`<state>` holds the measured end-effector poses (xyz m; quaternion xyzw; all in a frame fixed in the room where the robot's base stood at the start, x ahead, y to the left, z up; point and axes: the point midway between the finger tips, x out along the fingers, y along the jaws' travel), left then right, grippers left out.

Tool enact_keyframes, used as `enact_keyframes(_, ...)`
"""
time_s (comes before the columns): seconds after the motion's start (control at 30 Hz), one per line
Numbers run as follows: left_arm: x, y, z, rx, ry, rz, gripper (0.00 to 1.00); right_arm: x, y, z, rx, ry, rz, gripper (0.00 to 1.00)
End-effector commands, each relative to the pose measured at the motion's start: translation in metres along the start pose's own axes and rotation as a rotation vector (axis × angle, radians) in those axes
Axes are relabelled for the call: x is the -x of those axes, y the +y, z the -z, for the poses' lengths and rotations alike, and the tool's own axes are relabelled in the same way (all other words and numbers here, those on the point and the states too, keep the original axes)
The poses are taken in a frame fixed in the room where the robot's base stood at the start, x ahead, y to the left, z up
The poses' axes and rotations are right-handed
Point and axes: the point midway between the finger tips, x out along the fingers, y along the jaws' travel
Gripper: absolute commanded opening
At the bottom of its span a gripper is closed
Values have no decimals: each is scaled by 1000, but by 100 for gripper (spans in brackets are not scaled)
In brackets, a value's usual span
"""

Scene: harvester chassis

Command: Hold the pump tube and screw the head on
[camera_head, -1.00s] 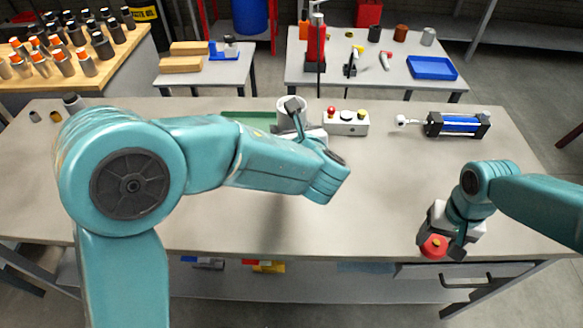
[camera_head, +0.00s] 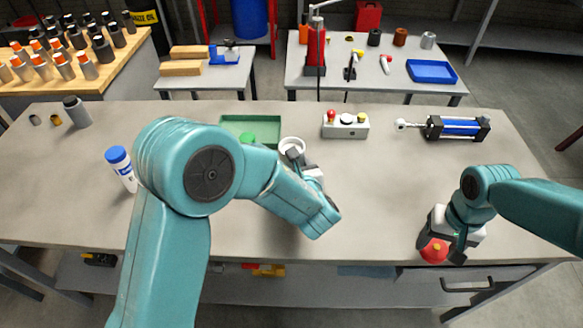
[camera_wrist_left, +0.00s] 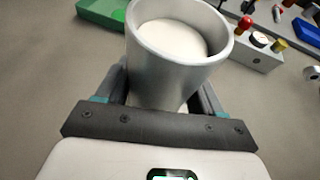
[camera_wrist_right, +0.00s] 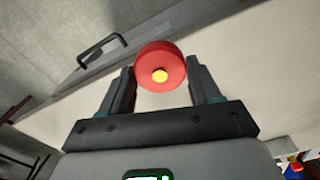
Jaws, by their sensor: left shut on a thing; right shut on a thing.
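The pump tube (camera_wrist_left: 170,80) is a grey-white hollow cylinder with a wide open mouth, filling the top middle of the left wrist view. My left gripper (camera_wrist_left: 165,92) is shut on it. In the head view the tube's white rim (camera_head: 291,146) shows just past my left arm, which hides most of the tube and the gripper. The head (camera_wrist_right: 160,67) is a red round cap with a yellow centre. My right gripper (camera_wrist_right: 162,85) is shut on it, and in the head view it holds the red head (camera_head: 433,251) by the bench's front right edge, apart from the tube.
A green tray (camera_head: 235,123) lies behind the tube. A control box (camera_head: 345,126) and a blue cylinder (camera_head: 457,127) stand at the back right. A blue-capped bottle (camera_head: 120,168) and a grey cylinder (camera_head: 76,112) are on the left. The bench between the grippers is clear.

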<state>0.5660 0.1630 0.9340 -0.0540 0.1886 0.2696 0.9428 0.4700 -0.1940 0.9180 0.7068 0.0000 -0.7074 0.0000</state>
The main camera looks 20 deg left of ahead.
Motion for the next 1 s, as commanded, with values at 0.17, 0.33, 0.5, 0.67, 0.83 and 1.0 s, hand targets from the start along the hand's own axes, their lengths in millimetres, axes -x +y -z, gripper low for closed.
enact_keyframes(0.17,-4,0,8,4,-5,0,5,1,0,0,0,0,0,29)
enact_keyframes(0.33,-4,0,8,4,-5,1,5,1,0,0,0,0,0,29)
enact_keyframes(0.5,-5,0,11,4,-5,1,5,-4,0,0,0,0,0,29)
enact_keyframes(0.67,-5,0,12,2,0,0,93,-3,0,0,0,1,0,29)
enact_keyframes(0.83,-5,0,12,2,-1,0,93,-3,0,0,0,1,0,29)
enact_keyframes(1.0,-2,0,7,1,0,1,93,4,0,0,0,1,0,29)
